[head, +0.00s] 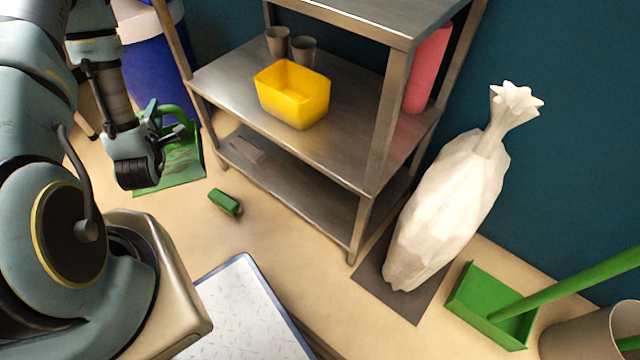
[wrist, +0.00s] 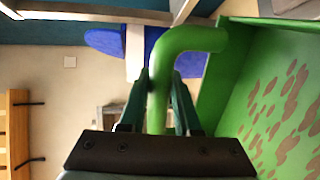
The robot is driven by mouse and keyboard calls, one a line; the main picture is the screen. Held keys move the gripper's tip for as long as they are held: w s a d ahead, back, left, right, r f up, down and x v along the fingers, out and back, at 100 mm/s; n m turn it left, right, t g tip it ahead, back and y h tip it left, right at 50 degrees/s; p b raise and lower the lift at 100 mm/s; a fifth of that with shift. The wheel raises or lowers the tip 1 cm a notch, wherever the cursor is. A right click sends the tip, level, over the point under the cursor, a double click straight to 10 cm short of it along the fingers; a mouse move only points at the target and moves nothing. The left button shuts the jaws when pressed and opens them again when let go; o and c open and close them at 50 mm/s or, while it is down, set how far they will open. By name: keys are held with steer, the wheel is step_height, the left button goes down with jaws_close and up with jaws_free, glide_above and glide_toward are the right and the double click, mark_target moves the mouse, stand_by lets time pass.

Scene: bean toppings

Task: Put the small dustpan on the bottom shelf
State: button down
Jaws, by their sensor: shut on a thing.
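The small dustpan (head: 188,168) is green with brown smudges in its pan. My gripper (head: 167,128) is shut on its looped handle. In the wrist view the handle (wrist: 159,100) runs between the fingers of my gripper (wrist: 165,85), and the dustpan's pan (wrist: 285,100) fills the right side. The dustpan is left of the metal shelf unit; I cannot tell whether it touches the floor. The bottom shelf (head: 300,195) is a low metal board with a small flat greyish item (head: 248,150) near its left end. The middle shelf hides part of it.
A green brush (head: 225,203) lies on the floor before the shelf. The middle shelf holds a yellow bin (head: 292,95) and two cups (head: 290,44). A white bag (head: 450,200), a larger green dustpan (head: 490,305) and a blue barrel (head: 160,70) stand around. A white-topped surface (head: 240,310) is in front.

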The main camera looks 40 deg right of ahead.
mark_target(193, 130)
steer(key=d+f+b, duration=0.2)
steer(key=f, duration=0.1)
steer(key=d+f+m+h+b, duration=0.1)
steer(key=d+f+b, duration=0.1)
steer(key=f+b, duration=0.1)
steer(key=s+d+f+g+h+b, duration=0.1)
steer(key=d+f+b, duration=0.1)
steer(key=f, duration=0.1)
steer(key=shift+s+m, duration=0.1)
steer(key=shift+m, duration=0.3)
steer(key=s+d+f+m+g+h+b, duration=0.35)
steer(key=s+d, duration=0.35)
steer(key=d, duration=0.4)
steer(key=s+d+f+m+g+h+b, duration=0.3)
steer(key=s+d+m+g+h+b, duration=0.15)
steer(key=s+d, duration=0.4)
steer(key=s+d+f+m+g+b, duration=0.2)
steer(key=s+d+m+g+b, duration=0.15)
steer(key=s+d, duration=0.3)
steer(key=s+d+f+m+g+b, duration=0.25)
steer(key=s+d+g, duration=0.25)
steer(key=s, duration=0.3)
steer(key=shift+y, duration=0.3)
step_height(193, 130, down, 6)
steer(key=b, duration=0.5)
steer(key=shift+a+r, duration=0.1)
steer(key=shift+f, duration=0.5)
steer(key=c, duration=0.5)
jaws_free()
steer(key=shift+c, duration=0.2)
